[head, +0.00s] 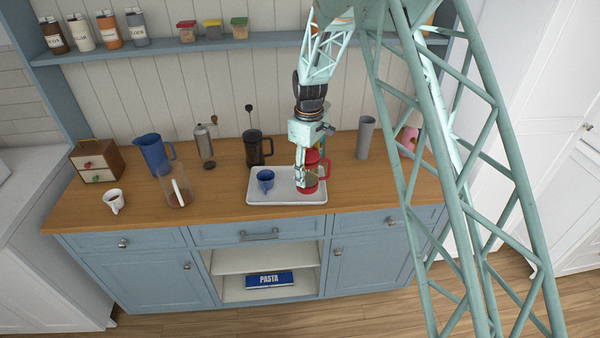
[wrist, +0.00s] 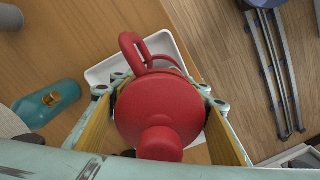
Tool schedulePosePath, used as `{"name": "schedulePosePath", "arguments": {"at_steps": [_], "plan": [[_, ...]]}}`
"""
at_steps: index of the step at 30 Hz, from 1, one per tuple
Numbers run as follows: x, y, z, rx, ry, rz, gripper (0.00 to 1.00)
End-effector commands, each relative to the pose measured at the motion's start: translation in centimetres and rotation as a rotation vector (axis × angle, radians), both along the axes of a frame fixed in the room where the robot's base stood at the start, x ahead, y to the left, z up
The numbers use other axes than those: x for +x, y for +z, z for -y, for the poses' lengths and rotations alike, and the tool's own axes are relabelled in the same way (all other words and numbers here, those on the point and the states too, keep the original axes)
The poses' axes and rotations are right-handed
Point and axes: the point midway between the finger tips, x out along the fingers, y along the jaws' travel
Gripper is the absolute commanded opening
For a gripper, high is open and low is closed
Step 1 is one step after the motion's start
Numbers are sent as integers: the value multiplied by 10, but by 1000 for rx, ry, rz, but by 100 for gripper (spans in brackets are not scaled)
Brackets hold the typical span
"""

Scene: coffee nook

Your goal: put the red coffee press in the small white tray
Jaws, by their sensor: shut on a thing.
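The red coffee press (head: 313,160) is upright at the right end of the small white tray (head: 285,199), with its handle to the right. My gripper (head: 301,180) is shut on it from above. In the wrist view the red lid and knob of the press (wrist: 160,112) fill the space between my fingers, and a corner of the tray (wrist: 98,76) shows beyond. The press is over or in the tray; I cannot tell whether its base touches the tray floor.
A blue mug (head: 265,179) stands in the tray's left part. A black press (head: 254,147) stands behind the tray, a grey cylinder (head: 366,139) to the right, and a glass carafe (head: 176,188) to the left. The counter's front edge is close to the tray.

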Motion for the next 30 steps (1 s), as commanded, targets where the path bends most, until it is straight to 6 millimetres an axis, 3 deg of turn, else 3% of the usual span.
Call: {"name": "schedulePosePath", "arguments": {"at_steps": [12,30], "plan": [[45,-5,-27,0,1,0,28],[49,-10,-29,0,0,0,28]]}}
